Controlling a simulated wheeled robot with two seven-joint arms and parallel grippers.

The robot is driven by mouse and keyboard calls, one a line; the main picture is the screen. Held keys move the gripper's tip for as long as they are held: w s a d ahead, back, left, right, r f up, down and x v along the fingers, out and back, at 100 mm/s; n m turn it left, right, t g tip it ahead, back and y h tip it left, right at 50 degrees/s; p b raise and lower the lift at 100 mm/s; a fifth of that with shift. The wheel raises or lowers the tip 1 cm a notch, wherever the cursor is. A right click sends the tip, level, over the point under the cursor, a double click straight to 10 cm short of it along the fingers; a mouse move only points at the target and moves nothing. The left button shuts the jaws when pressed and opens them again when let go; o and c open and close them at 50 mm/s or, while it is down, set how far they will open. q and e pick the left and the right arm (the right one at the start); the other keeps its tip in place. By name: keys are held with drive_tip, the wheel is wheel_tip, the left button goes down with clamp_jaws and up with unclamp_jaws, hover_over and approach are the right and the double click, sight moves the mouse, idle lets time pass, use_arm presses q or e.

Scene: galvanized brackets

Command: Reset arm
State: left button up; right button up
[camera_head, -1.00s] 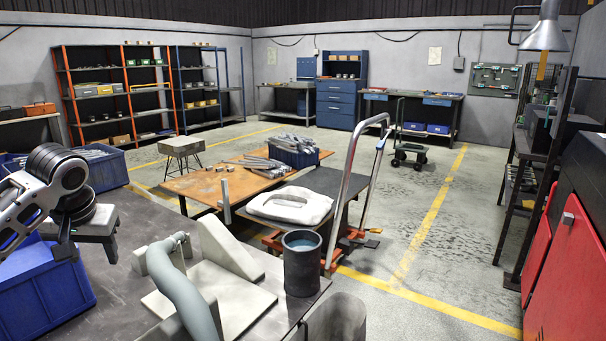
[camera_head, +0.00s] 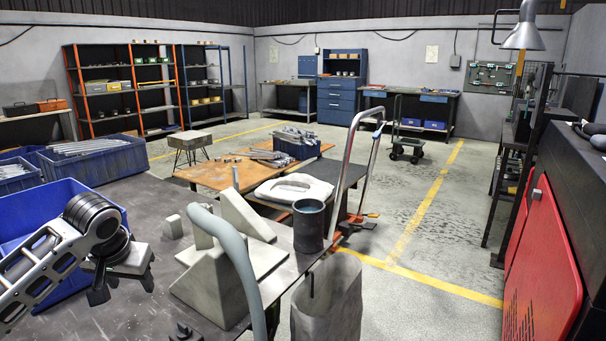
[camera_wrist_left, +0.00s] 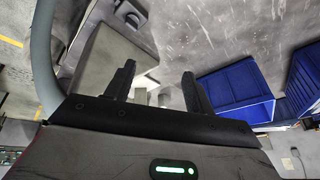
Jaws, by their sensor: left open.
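My left gripper (camera_head: 122,287) is at the left of the head view, over the dark table (camera_head: 80,318), with its fingers pointing down. It is open, and nothing shows between its fingers. The left wrist view shows the two black fingers (camera_wrist_left: 158,88) apart, with pale grey blocks beyond them. A pale grey bracket-shaped block (camera_head: 225,270) stands on the table to the right of the gripper. My right gripper is not in view.
A blue bin (camera_head: 40,205) stands close behind my left arm. A grey curved tube (camera_head: 240,265) rises in front of the block. A dark cylindrical container (camera_head: 308,228) stands at the table's right edge. A grey bin (camera_head: 330,305) stands beyond that edge.

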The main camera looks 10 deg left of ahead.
use_arm(q)
drive_tip(key=s+d+f+m+t+h, duration=0.1)
drive_tip(key=s+d+f+m+h, duration=0.15)
drive_tip(key=d+f, duration=0.85)
drive_tip(key=s+d+f+m+t+h, duration=0.2)
drive_tip(key=s+d+f+t, duration=0.1)
drive_tip(key=s+d+f, duration=0.7)
drive_tip(key=shift+s+d+f+h, duration=0.35)
drive_tip(key=shift+s+d, duration=0.05)
drive_tip(key=shift+s, duration=0.65)
drive_tip(key=s, duration=0.2)
drive_tip(key=s+d+t, duration=0.1)
drive_tip(key=s, duration=0.2)
drive_tip(key=s+t, duration=0.1)
drive_tip(key=s, duration=0.2)
drive_tip(key=shift+d, duration=0.4)
drive_tip(key=shift+c, duration=0.3)
